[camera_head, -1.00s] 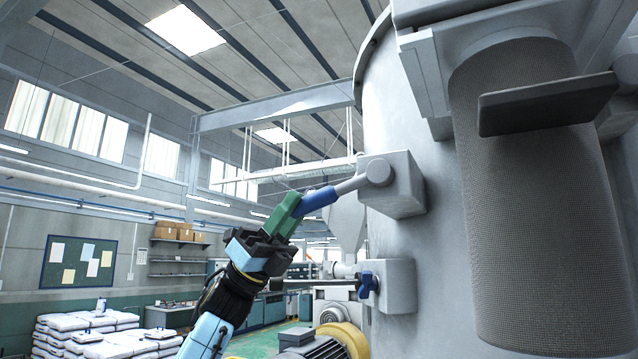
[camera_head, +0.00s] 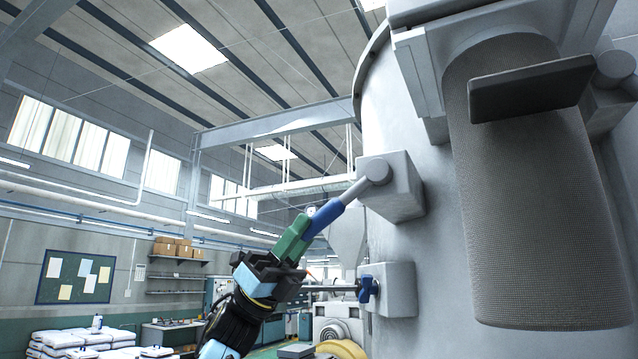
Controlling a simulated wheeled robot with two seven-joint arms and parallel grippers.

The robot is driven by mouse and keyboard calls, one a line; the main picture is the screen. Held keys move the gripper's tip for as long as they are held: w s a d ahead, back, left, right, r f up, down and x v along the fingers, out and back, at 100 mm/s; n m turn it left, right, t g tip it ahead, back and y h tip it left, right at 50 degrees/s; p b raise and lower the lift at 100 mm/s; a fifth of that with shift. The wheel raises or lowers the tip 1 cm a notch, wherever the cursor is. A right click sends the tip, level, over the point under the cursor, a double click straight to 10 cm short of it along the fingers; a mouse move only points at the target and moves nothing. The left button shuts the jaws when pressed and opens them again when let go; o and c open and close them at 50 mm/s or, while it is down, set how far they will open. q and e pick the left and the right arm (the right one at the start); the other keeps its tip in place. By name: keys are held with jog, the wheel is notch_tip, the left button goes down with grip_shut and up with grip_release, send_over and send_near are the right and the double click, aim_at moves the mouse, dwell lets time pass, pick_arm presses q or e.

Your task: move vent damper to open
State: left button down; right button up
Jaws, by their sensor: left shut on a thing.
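The vent damper shows as a grey lever rod (camera_head: 357,190) with a blue grip (camera_head: 326,217). It pivots on a grey box (camera_head: 399,187) on the side of the large grey vessel (camera_head: 425,265). The lever slants down to the left from its pivot. My left gripper (camera_head: 294,240), with green fingers, is shut on the lower end of the blue grip. The fingers hide the tip of the grip. My right gripper is not in view.
A smaller blue handle (camera_head: 367,289) sits on a second grey box (camera_head: 390,290) just below. A dark flat plate (camera_head: 530,90) juts out before a grey mesh cylinder (camera_head: 535,220) at right. Open air lies left of the vessel.

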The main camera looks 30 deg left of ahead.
pick_arm(q)
jog(key=shift+d+f, duration=0.1)
jog(key=shift+f, duration=0.05)
jog(key=d+f+b, duration=0.2)
jog(key=f, duration=0.1)
jog(key=shift+w+d+b, duration=0.15)
jog(key=shift+d+b, duration=0.15)
jog(key=shift+b, duration=0.05)
dwell(0.4)
jog(key=shift+d+f+b, duration=0.4)
jog(key=shift+d+f, duration=0.05)
jog(key=shift+d, duration=0.05)
jog(key=c, duration=1.1)
grip_release()
jog(key=shift+d+r, duration=0.1)
jog(key=shift+r, duration=0.05)
jog(key=shift+c, duration=0.2)
